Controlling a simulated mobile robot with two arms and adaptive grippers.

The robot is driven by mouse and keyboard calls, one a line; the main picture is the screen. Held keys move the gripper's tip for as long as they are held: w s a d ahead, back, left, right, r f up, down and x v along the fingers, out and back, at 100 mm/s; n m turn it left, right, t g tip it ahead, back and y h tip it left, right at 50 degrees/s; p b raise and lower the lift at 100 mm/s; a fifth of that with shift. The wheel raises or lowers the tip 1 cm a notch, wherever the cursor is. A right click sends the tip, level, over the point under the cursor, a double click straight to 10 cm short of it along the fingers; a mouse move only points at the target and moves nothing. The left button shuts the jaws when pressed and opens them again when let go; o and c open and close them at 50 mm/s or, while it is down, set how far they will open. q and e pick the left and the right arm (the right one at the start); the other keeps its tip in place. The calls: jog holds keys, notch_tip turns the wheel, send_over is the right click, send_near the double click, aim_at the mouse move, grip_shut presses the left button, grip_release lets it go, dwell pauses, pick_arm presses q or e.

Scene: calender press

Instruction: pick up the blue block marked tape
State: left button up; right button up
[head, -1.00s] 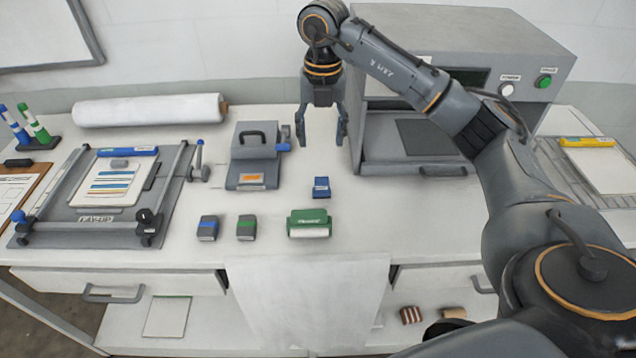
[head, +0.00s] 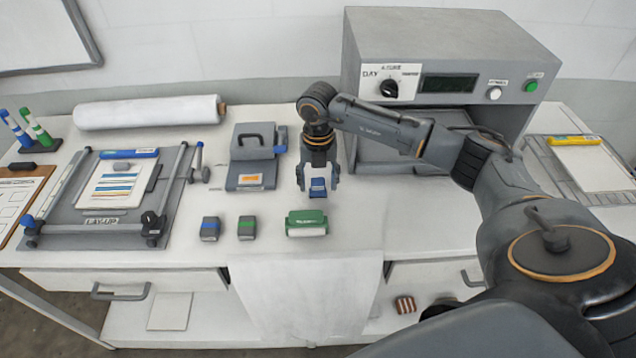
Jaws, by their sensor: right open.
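The small blue block (head: 318,187) with a white label stands on the white table, behind the green roller tool. Its label is too small to read. My right gripper (head: 318,184) points down over the block, with one finger on its left and one on its right. The jaws are open, and the upper part of the block is hidden by the gripper. I cannot tell whether the fingers touch it. My left gripper does not show.
A grey hand press (head: 252,160) is behind left. The large grey machine (head: 455,45) stands behind right.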

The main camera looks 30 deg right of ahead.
jog(key=shift+f, duration=0.15)
grip_shut()
